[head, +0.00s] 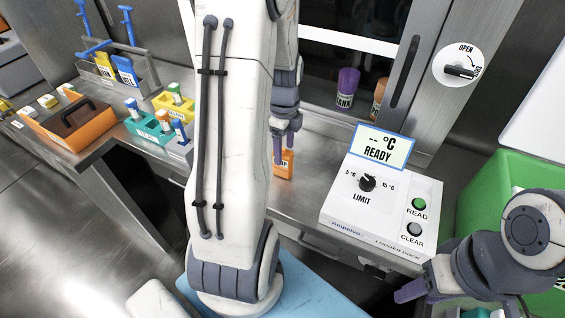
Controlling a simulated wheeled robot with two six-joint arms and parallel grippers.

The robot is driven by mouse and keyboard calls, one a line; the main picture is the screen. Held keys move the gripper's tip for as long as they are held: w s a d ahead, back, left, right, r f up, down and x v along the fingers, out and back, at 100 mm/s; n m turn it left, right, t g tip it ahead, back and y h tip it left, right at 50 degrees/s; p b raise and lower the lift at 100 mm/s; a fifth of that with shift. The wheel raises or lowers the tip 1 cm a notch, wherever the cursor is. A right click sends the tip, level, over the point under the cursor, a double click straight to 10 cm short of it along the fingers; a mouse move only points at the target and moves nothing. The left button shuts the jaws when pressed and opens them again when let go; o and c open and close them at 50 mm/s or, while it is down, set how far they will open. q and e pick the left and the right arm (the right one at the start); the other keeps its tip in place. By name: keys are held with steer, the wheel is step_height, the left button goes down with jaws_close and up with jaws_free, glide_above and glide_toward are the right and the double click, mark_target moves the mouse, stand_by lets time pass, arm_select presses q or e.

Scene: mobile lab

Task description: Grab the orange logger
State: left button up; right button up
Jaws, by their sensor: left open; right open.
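The small orange logger (283,166) stands on the steel counter, left of the white logger dock (350,215). My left gripper (285,143) points down right over it, with its purple fingers open. One finger overlaps the logger's left side in the picture. I cannot tell whether the fingers touch it or stand around it. The dock's display (382,147) reads "-- °C READY". My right gripper (408,291) is at the lower right, in front of the dock, open and away from the logger.
My white arm hides the middle of the counter. Left are an orange tote (80,126), a teal rack (149,128) and a yellow rack (175,104). A purple container (347,88) and an orange one (377,97) stand behind the logger. A green bin (500,175) is right.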

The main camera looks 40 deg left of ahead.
arm_select(q)
steer(key=f, duration=0.4)
steer(key=shift+s+f, duration=0.25)
steer(key=shift+f, duration=0.05)
steer(key=shift+c, duration=0.3)
jaws_close()
steer(key=shift+r, duration=0.1)
